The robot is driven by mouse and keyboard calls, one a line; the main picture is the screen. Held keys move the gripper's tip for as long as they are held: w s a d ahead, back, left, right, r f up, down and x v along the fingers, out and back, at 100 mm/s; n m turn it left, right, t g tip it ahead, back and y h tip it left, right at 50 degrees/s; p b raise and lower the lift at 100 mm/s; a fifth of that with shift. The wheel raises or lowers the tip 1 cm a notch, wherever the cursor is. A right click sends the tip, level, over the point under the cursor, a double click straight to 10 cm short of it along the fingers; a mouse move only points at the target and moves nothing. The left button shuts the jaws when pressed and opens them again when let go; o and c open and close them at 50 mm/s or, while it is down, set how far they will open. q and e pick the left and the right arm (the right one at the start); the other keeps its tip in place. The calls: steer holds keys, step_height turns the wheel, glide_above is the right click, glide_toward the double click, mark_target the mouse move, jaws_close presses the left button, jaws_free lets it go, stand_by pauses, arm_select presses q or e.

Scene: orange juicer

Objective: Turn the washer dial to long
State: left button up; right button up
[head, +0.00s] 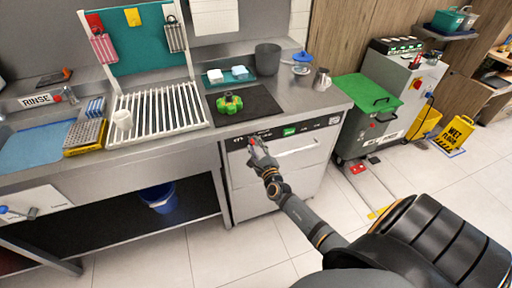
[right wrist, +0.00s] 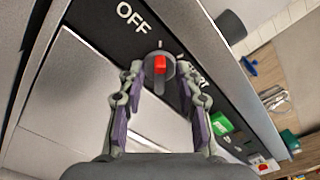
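The washer dial (right wrist: 159,72) is a round grey knob with a red grip bar, on the black control strip of the under-counter washer (head: 283,178). In the right wrist view the red bar runs roughly up and down. OFF is printed to its upper left; another label at its right is partly hidden by a finger. My right gripper (right wrist: 158,85) is open, with one fingertip on each side of the dial; I cannot tell whether they touch it. In the head view the right gripper (head: 257,145) is at the strip's left end. My left gripper is not in view.
The steel counter above holds a black mat (head: 258,112) with a green object (head: 229,103), a white dish rack (head: 165,115) and a grey pot (head: 267,60). A green-lidded machine (head: 366,95) stands right of the washer. A blue bucket (head: 159,200) is under the counter.

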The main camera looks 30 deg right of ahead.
steer(key=shift+w, duration=0.15)
jaws_close()
stand_by(0.4)
steer(key=m+b, duration=0.2)
steer(key=m, duration=0.2)
steer(key=shift+d+f+b, duration=0.1)
steer(key=shift+b, duration=0.2)
steer(key=m+b, duration=0.1)
steer(key=m, duration=0.2)
steer(key=m+b, duration=0.2)
steer(key=m, duration=0.1)
steer(key=shift+d+m, duration=0.2)
steer(key=shift+m, duration=0.1)
steer(key=m+b, duration=0.1)
steer(key=m, duration=0.2)
steer(key=shift+d+m+b, duration=0.1)
steer(key=shift+m+b, duration=0.2)
steer(key=m+b, duration=0.1)
steer(key=m, duration=0.2)
steer(key=shift+f+m+b, duration=0.1)
steer(key=shift+m+b, duration=0.2)
steer(key=shift+b, duration=0.1)
steer(key=m+b, duration=0.1)
steer(key=m, duration=0.2)
steer(key=m+b, duration=0.2)
steer(key=shift+s+d+m, duration=0.15)
steer(key=shift+s+m, duration=0.05)
steer(key=shift+m, duration=0.5)
